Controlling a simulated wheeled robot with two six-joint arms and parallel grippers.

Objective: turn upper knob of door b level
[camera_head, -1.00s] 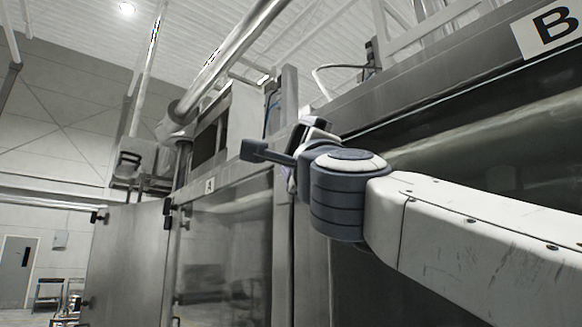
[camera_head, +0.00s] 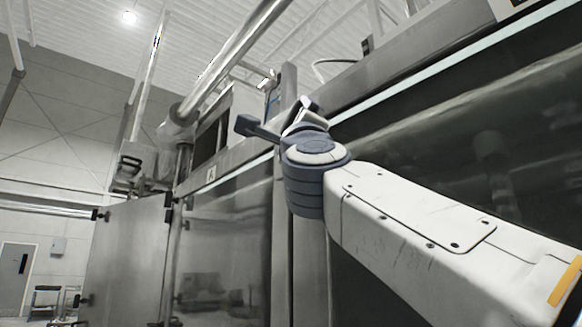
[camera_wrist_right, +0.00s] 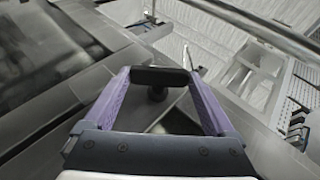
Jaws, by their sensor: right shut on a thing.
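In the right wrist view, the knob (camera_wrist_right: 160,76) is a black bar on a short round stem. My right gripper (camera_wrist_right: 160,86) has its two purple fingers at either end of the bar and is shut on it. The bar lies straight across between the fingertips; I cannot tell its angle to the door. In the head view, my right wrist (camera_head: 310,170) hides the knob and fingertips. Door B (camera_head: 450,130) is the large dark glassy panel behind my right arm. My left gripper is not in view.
A metal frame rail (camera_head: 410,78) runs above door B. Left of it is the part marked A (camera_head: 211,174), with a metal door (camera_head: 128,255) swung open. A large pipe (camera_head: 235,60) runs overhead.

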